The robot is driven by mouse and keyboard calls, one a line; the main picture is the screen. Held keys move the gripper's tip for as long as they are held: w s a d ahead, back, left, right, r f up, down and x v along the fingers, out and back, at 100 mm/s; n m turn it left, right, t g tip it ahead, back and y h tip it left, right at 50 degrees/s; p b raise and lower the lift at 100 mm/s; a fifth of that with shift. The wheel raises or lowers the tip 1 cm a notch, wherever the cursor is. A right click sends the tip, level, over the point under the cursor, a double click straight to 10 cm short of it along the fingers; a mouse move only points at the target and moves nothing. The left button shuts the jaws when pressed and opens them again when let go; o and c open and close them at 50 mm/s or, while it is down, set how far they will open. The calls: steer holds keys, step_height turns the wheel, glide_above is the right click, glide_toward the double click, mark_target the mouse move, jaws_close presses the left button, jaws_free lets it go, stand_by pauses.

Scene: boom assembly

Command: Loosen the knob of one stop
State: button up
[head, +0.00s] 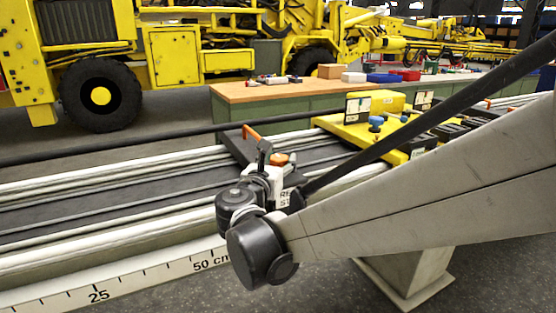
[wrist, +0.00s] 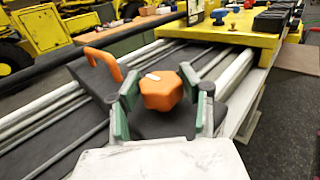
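The stop is a dark block (wrist: 92,80) lying across the rails, with an orange bar handle (wrist: 103,62) at its left end and an orange lobed knob (wrist: 160,92) on top. In the wrist view my gripper (wrist: 158,86) has its two green-padded fingers on either side of the knob. The fingers are open, with a gap on the left; whether the right pad touches is unclear. In the head view my gripper (head: 266,160) is over the stop and partly hides the knob (head: 279,159). The handle (head: 251,132) shows behind it.
A yellow carriage (head: 350,131) with blue knobs and black blocks stands on the rails to the right. A ruler (head: 150,284) runs along the front edge. A bench (head: 270,91) with small items stands behind, and yellow machinery beyond. The rails left of the stop are clear.

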steer(key=c, duration=0.6)
